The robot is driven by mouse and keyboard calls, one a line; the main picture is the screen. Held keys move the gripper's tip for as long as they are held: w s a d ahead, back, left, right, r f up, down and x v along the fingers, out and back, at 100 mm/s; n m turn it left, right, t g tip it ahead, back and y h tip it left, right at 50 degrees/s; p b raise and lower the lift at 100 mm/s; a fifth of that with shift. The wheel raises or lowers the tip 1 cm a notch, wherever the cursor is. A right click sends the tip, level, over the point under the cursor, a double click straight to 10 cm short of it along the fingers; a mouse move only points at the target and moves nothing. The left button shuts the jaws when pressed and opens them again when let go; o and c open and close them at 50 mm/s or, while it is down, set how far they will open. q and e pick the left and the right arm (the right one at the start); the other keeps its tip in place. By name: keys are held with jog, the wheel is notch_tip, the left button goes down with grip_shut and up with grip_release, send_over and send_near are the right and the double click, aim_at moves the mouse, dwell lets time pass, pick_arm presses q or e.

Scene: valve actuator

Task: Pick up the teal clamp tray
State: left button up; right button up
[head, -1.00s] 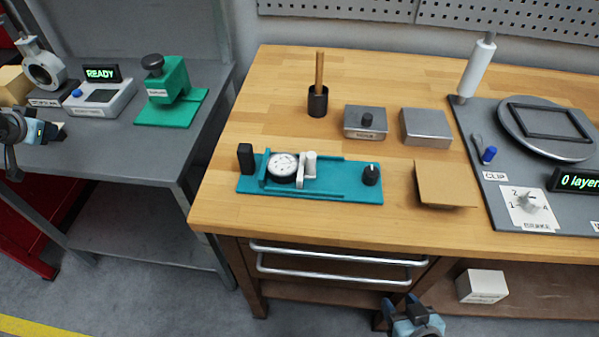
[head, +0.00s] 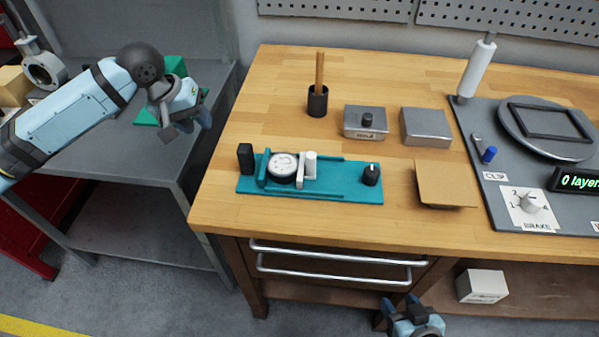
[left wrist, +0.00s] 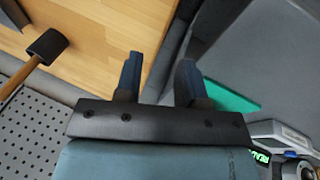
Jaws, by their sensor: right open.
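The teal clamp tray (head: 330,188) lies flat on the wooden bench, left of its middle. It carries a round white-faced dial (head: 283,167), a white upright post, a black block at its left end and a black knob (head: 371,174) at its right. My left gripper (head: 198,122) is over the grey side table, left of the tray and apart from it. In the left wrist view its two fingers (left wrist: 158,82) are spread with nothing between them. My right gripper (head: 413,304) is low in front of the bench, below the tray's level, open and apart from the tray.
The wooden bench (head: 255,110) also holds a black cup with a stick (head: 318,100), two grey metal boxes (head: 426,127), a tan plate (head: 445,184) and a grey turntable station (head: 480,130). A green fixture (head: 174,66) is partly hidden behind my left arm.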

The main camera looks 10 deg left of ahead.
aim_at(244, 147)
pick_arm(q)
jog(key=s+d+r+y, duration=0.1)
jog(key=d+r, duration=0.1)
jog(key=d, duration=0.1)
jog(key=s+d+r+m+g+y, duration=0.1)
jog(key=s+d+r, duration=0.1)
jog(key=d+r, duration=0.1)
jog(key=s+d+r+g, duration=0.1)
jog(key=d+r, duration=0.1)
jog(key=d, duration=0.3)
jog(key=shift+s+d+r+y, duration=0.15)
jog(key=shift+s+r+y, duration=0.05)
jog(key=shift+s+y, duration=0.2)
jog(key=shift+s+d+r+g+y, duration=0.2)
jog(key=shift+s+d+g+y, duration=0.05)
jog(key=shift+g+y, duration=0.05)
notch_tip(244, 147, down, 12)
jog(key=shift+r, duration=0.1)
grip_shut()
